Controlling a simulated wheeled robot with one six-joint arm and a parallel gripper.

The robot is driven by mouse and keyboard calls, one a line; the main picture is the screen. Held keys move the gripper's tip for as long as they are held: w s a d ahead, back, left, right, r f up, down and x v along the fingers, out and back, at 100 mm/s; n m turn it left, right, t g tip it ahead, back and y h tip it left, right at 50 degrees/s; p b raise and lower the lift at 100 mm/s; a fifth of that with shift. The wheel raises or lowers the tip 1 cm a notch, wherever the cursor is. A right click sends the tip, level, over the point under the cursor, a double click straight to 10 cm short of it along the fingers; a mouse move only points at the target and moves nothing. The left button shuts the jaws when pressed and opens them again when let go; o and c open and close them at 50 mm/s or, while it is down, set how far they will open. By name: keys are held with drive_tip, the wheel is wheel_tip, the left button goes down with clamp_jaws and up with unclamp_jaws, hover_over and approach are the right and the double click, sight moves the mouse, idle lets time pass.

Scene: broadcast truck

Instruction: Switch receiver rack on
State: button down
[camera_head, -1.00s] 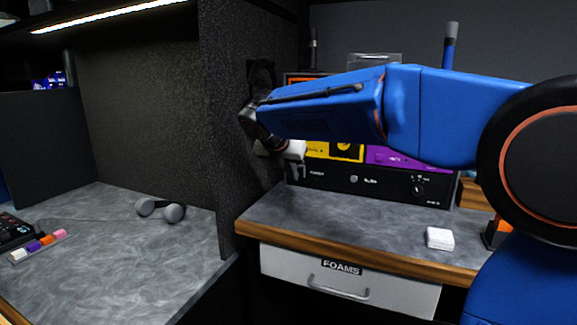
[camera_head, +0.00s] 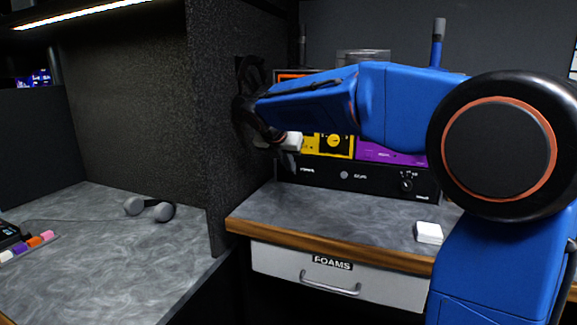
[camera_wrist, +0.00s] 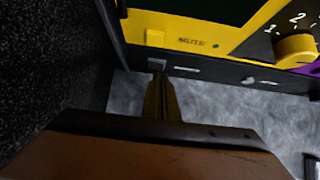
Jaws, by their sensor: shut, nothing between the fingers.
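The receiver rack is a stack of coloured panels with a black unit (camera_head: 350,178) at its bottom, standing on the counter against the back wall. A yellow panel and a purple panel sit above the black unit. In the wrist view, the black unit's front (camera_wrist: 225,78) carries a small switch-like part (camera_wrist: 157,63) beside a blurred label at its left end. My gripper (camera_wrist: 160,88) is shut and empty, its fingertips just in front of that part; I cannot tell if they touch it. In the head view, my gripper (camera_head: 289,157) is at the rack's left end, and my arm hides much of the rack.
A dark textured partition (camera_head: 205,130) stands close on the left of the rack. A small white block (camera_head: 428,232) lies on the counter (camera_head: 320,215), above a drawer labelled FOAMS (camera_head: 335,276). Headphones (camera_head: 149,208) lie on the left desk. The counter before the rack is mostly clear.

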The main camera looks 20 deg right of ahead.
drive_tip(key=shift+w+d+r+g, duration=0.25)
drive_tip(key=shift+w+d+g, duration=0.05)
drive_tip(key=shift+w, duration=0.05)
drive_tip(key=shift+a, duration=0.1)
drive_tip(key=shift+r, duration=0.75)
drive_tip(key=shift+s, duration=0.1)
